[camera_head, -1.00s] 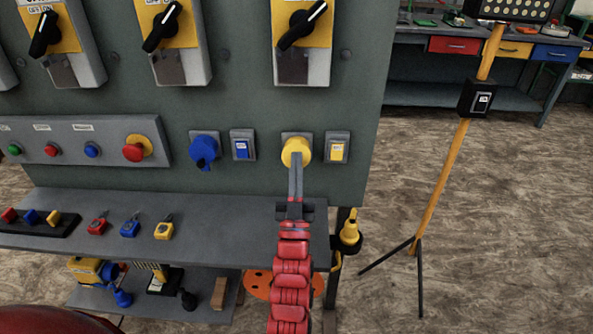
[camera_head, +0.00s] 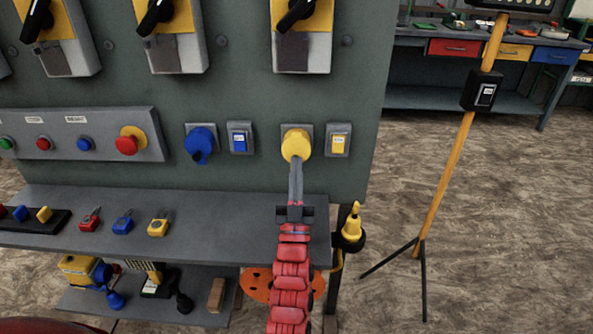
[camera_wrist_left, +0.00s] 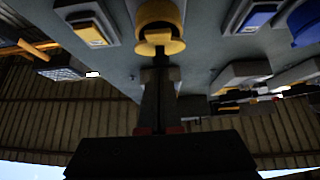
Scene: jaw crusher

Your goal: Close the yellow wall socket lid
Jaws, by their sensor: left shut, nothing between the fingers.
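The yellow wall socket (camera_head: 297,143) sits on a grey plate on the green panel, and its round yellow face is turned to the front. In the left wrist view the yellow socket (camera_wrist_left: 160,20) is at the top, with a rounded yellow part at its lower edge. My left gripper (camera_head: 297,165) is shut and empty, its fingertips right at the lower edge of the socket. The left wrist view shows the shut fingers (camera_wrist_left: 160,68) reaching up to that yellow part; I cannot tell whether they touch it. My right gripper is not in view.
A yellow switch (camera_head: 338,141) is just right of the socket, and a blue switch (camera_head: 240,139) and blue socket (camera_head: 201,144) are to its left. A grey shelf (camera_head: 185,247) with small padlocks juts out below. A tripod pole (camera_head: 444,185) stands at the right.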

